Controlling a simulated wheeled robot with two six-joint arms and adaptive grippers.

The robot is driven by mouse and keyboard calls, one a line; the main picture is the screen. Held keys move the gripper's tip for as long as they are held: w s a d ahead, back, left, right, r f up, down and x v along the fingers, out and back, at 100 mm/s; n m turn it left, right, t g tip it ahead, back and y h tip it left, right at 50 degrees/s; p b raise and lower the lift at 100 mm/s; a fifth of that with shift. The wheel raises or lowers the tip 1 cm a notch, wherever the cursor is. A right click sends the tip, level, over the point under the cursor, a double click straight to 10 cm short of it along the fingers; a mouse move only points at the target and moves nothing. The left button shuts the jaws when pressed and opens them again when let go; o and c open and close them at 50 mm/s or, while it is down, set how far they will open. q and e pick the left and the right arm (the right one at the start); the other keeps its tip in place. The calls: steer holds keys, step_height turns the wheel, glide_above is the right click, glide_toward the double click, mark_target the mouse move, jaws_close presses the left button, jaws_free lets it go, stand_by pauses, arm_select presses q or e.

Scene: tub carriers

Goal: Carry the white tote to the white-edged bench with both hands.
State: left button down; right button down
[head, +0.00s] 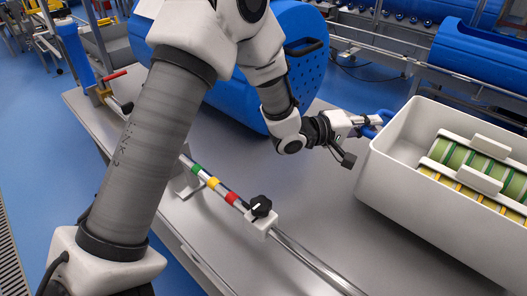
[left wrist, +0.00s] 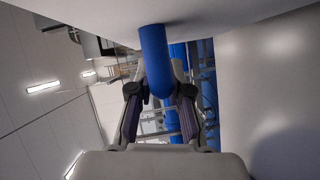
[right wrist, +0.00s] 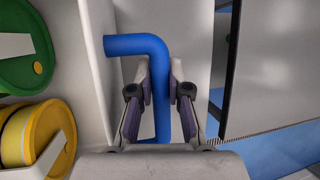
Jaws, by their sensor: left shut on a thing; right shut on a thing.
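The white tote (head: 425,222) is at the right of the head view, over a grey worktop (head: 290,210), its right part cut off. I cannot tell whether its base touches the worktop. Green and yellow striped rolls (head: 461,163) lie inside. My left gripper (head: 370,122) is shut on the blue handle (head: 383,117) at the tote's far left end; the handle also shows in the left wrist view (left wrist: 155,65). In the right wrist view, my right gripper (right wrist: 160,75) is shut on another blue handle (right wrist: 132,44) beside the tote wall. I cannot tell which bench is white-edged.
A large blue drum (head: 300,75) stands behind my left arm. A metal rail with coloured bands and a black knob (head: 260,205) runs along the worktop's near side. Another blue container (head: 478,58) is at the back right. Blue floor (head: 35,130) is open at left.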

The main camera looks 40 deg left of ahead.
arm_select(q)
steer(key=shift+a+r, duration=0.1)
steer(key=shift+r, duration=0.2)
arm_select(e)
steer(key=shift+a+r, duration=0.1)
steer(key=shift+r, duration=0.2)
arm_select(q)
steer(key=shift+f, duration=0.15)
arm_select(e)
steer(key=shift+f, duration=0.15)
